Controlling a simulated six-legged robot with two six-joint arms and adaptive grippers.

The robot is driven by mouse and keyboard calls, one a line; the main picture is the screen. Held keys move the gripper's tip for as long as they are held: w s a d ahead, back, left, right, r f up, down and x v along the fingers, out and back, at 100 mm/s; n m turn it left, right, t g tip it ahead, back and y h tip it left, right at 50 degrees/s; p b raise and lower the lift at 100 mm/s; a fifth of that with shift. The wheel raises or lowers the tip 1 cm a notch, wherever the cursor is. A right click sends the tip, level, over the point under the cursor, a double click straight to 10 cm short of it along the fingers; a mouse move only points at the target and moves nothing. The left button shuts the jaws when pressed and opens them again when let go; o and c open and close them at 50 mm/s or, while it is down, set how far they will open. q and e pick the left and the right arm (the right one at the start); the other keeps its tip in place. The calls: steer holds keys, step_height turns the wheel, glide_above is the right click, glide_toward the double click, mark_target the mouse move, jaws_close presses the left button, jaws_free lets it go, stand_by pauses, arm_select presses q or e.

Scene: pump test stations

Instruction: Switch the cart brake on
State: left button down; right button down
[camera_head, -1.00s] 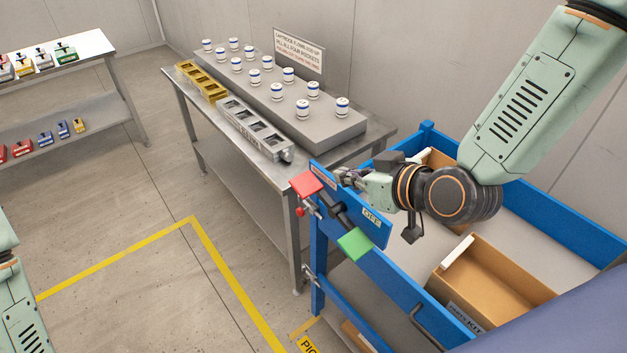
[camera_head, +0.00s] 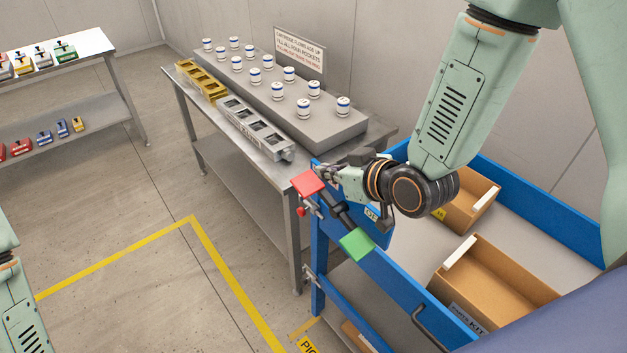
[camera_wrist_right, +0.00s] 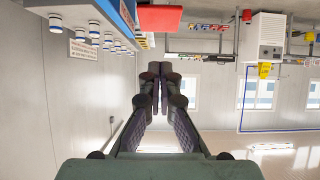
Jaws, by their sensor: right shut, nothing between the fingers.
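The blue cart (camera_head: 520,182) stands at the right. On its near left corner is the brake control, with a red pad (camera_head: 307,184) at the upper end, a green pad (camera_head: 357,243) at the lower end and a dark lever (camera_head: 341,214) between them. My right gripper (camera_head: 325,172) is shut and empty, right beside the red pad at the top of the cart's panel. I cannot tell whether it touches the pad. In the right wrist view the closed fingers (camera_wrist_right: 160,78) point ahead, and the red pad (camera_wrist_right: 159,18) is above them. My left gripper is not in view.
Cardboard boxes (camera_head: 497,282) lie in the cart. A steel table (camera_head: 250,177) behind it holds white-and-blue cartridges on a grey block (camera_head: 325,130), plus yellow and grey trays. Another bench (camera_head: 75,95) is at the far left. The floor in front is clear.

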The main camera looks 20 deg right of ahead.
mark_target(303, 178)
steer(key=w+f, duration=0.1)
steer(key=w+a+f, duration=0.1)
steer(key=f, duration=0.1)
steer(key=w+f, duration=0.2)
steer(key=shift+a, duration=0.25)
steer(key=shift+w+f, duration=0.1)
steer(key=shift+f, duration=0.3)
steer(key=shift+p, duration=0.35)
